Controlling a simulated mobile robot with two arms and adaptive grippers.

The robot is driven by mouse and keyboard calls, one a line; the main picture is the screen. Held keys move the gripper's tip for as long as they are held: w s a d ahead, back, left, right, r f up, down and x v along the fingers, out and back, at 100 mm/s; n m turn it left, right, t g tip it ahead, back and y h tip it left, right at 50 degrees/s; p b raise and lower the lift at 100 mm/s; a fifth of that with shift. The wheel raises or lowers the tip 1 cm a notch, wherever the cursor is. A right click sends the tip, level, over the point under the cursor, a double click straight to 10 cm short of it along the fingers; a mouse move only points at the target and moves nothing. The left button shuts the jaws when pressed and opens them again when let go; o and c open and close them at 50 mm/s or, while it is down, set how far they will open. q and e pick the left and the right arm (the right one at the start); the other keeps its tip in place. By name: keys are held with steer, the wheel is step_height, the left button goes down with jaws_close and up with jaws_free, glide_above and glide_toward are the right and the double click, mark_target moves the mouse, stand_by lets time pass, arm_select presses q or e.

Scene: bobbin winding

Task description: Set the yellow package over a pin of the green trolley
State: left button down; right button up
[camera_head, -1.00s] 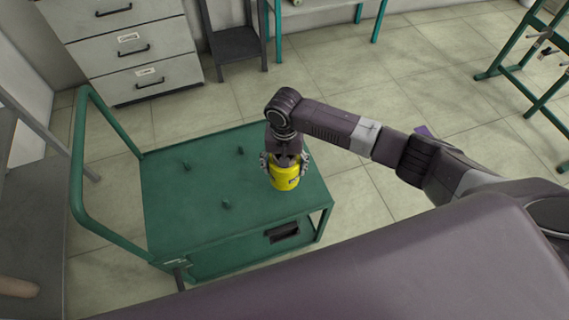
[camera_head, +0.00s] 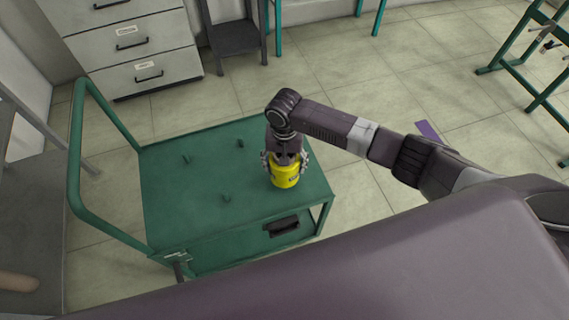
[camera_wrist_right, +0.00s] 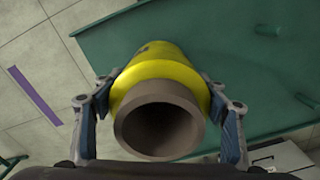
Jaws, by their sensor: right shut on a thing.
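The yellow package (camera_head: 285,177) is a yellow wound body on a brown hollow tube; its open tube end faces the camera in the right wrist view (camera_wrist_right: 160,118). My right gripper (camera_head: 285,162) is shut on it from above, with a finger on each side (camera_wrist_right: 160,95). The package is over the right part of the green trolley's top (camera_head: 195,205). I cannot tell whether it touches the top or whether a pin is under it. Three pins show free on the trolley: one at the back left (camera_head: 186,160), one at the back (camera_head: 240,143) and one at the front (camera_head: 226,198).
The trolley's green handle (camera_head: 76,160) rises at its left end. A grey drawer cabinet (camera_head: 130,45) and a dark stand (camera_head: 236,45) are behind. A green frame (camera_head: 525,75) stands at the right. A purple strip (camera_head: 428,131) lies on the open floor.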

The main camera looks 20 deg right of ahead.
steer(key=shift+f+b, duration=0.3)
steer(key=shift+f, duration=0.6)
steer(key=o, duration=1.5)
